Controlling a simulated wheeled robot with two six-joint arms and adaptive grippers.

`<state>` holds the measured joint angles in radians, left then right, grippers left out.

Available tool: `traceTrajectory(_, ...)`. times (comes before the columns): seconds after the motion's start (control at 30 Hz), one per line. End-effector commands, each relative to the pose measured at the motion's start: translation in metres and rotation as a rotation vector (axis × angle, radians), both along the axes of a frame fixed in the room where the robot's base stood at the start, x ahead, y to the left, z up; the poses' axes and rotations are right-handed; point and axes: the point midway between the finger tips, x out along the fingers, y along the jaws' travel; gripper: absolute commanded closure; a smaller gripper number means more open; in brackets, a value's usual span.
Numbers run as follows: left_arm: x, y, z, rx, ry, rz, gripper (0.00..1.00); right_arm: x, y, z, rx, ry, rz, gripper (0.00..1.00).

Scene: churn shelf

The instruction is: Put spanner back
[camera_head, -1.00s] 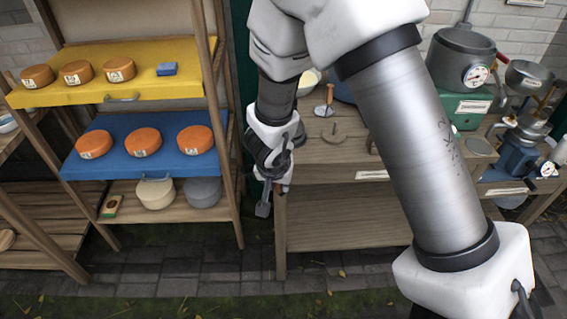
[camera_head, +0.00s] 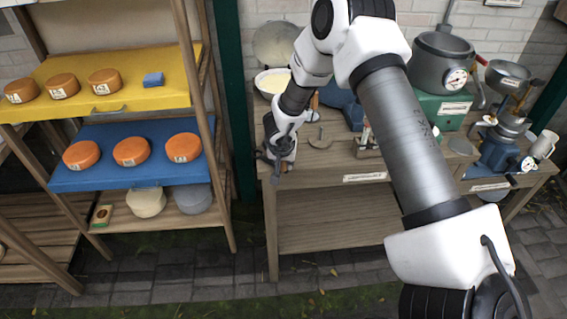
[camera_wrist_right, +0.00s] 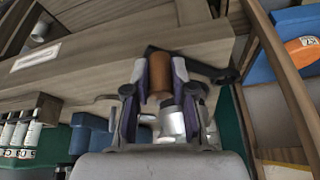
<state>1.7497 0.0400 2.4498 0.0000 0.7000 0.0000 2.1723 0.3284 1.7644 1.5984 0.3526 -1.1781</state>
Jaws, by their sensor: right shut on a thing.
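My right gripper (camera_head: 277,166) is at the front left corner of the wooden bench in the head view. In the right wrist view, a dark bar-like part of the spanner (camera_wrist_right: 214,70) runs crosswise by the fingertips (camera_wrist_right: 158,72). A brown handle with a pale metal part (camera_wrist_right: 160,78) shows between the fingers there; I cannot tell how far behind them it is. My left gripper is out of view.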

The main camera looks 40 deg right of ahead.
Motion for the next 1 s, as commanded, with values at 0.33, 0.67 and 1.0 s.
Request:
traceTrajectory(0.33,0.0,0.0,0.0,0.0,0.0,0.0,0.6,0.0,0.0,-0.004,0.001,0.0,-0.001,0.51)
traceTrajectory(0.67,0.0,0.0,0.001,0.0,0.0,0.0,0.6,0.0,0.0,0.002,0.001,-0.001,0.0,0.51)
traceTrajectory(1.0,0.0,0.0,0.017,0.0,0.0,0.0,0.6,-0.021,0.021,0.075,0.0,-0.003,0.001,0.51)
